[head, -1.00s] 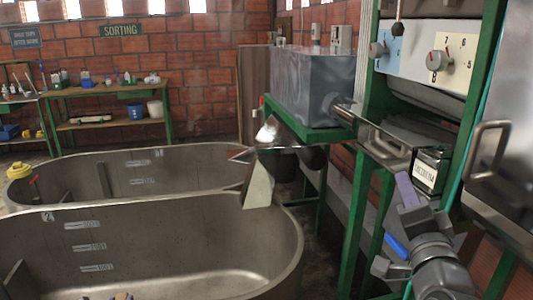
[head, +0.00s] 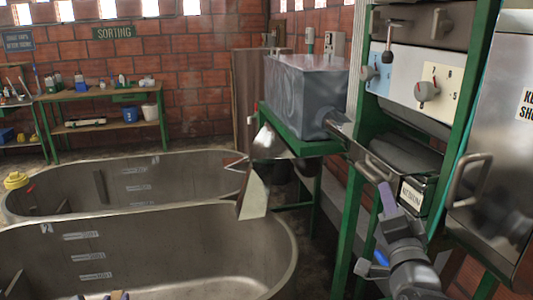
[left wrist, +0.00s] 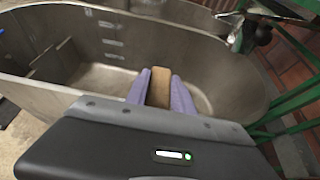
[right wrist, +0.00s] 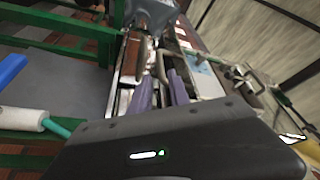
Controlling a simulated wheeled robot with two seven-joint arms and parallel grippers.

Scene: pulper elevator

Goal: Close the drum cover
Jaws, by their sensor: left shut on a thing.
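The drum cover appears to be the steel panel (head: 497,125) at the right of the head view. It has a bent bar handle (head: 468,182) and a partly cut-off label. My right gripper (head: 384,190) is left of the handle, apart from it in the picture, in front of the machine. In the right wrist view its purple fingers (right wrist: 161,90) are apart, with nothing seen held; a bar handle shows beyond them. My left gripper (left wrist: 160,85) is shut on a tan block (left wrist: 160,88) over a steel tank. In the head view, only its tips show at the bottom edge.
Two large steel tanks (head: 270,235) fill the left and middle. A green machine frame (head: 349,220), a grey motor box (head: 305,95) and a small label box (head: 411,196) stand near my right arm. A dial panel (head: 410,80) is above. A workbench (head: 100,95) stands at the back.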

